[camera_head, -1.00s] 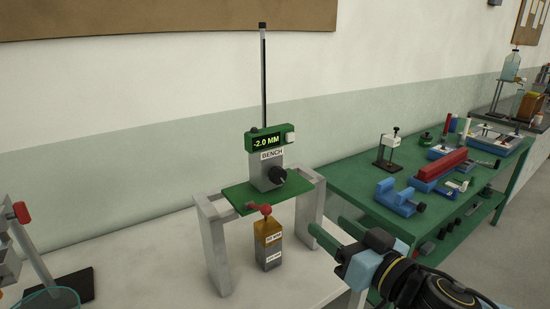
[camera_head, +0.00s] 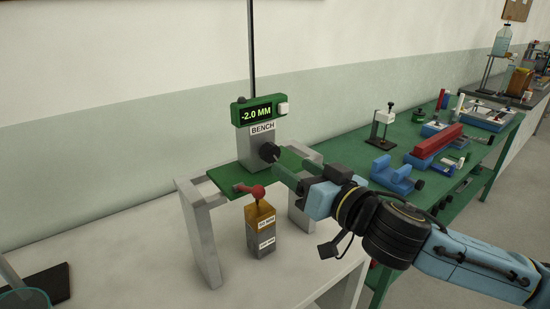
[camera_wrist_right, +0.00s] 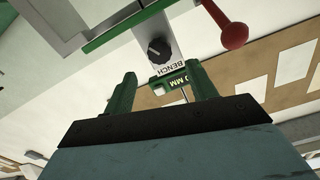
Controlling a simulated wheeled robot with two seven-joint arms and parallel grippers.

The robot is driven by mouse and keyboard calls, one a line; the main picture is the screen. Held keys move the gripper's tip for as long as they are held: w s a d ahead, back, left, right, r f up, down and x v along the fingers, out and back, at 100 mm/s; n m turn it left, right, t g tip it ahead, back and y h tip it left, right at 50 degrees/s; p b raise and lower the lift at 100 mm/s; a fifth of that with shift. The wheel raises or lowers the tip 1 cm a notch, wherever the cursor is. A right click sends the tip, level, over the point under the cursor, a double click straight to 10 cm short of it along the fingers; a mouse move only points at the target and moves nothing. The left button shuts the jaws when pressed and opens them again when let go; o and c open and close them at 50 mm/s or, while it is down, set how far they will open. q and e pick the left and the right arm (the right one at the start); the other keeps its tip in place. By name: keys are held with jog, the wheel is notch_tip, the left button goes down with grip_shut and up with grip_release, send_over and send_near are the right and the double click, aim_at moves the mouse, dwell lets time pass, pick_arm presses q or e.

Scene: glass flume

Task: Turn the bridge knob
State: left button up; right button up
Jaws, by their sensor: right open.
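The bridge knob (camera_head: 268,152) is a small black knob on the right side of the grey block labelled BENCH (camera_head: 262,138). The green display (camera_head: 260,111) above it reads -2.0 MM. My right gripper (camera_head: 282,166) is open, its green fingers pointing at the knob from the right. In the right wrist view the knob (camera_wrist_right: 158,47) appears ahead of the open fingers (camera_wrist_right: 162,88), roughly centred between them, with nothing held. I cannot tell whether the fingertips touch it. My left gripper is not in view.
A grey bridge stand (camera_head: 202,240) carries the green plate (camera_head: 228,178). A red-knobbed lever (camera_head: 257,191) and an amber-topped block (camera_head: 261,232) are below the knob. A green bench (camera_head: 440,150) with several tools lies to the right.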

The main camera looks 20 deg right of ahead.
aim_at(274, 154)
jog(key=x, duration=0.7)
jog(key=shift+w+a+p, duration=0.1)
jog(key=shift+w+p, duration=0.15)
jog(key=shift+p, duration=0.1)
jog(key=shift+c, duration=0.4)
jog(key=c, duration=0.9)
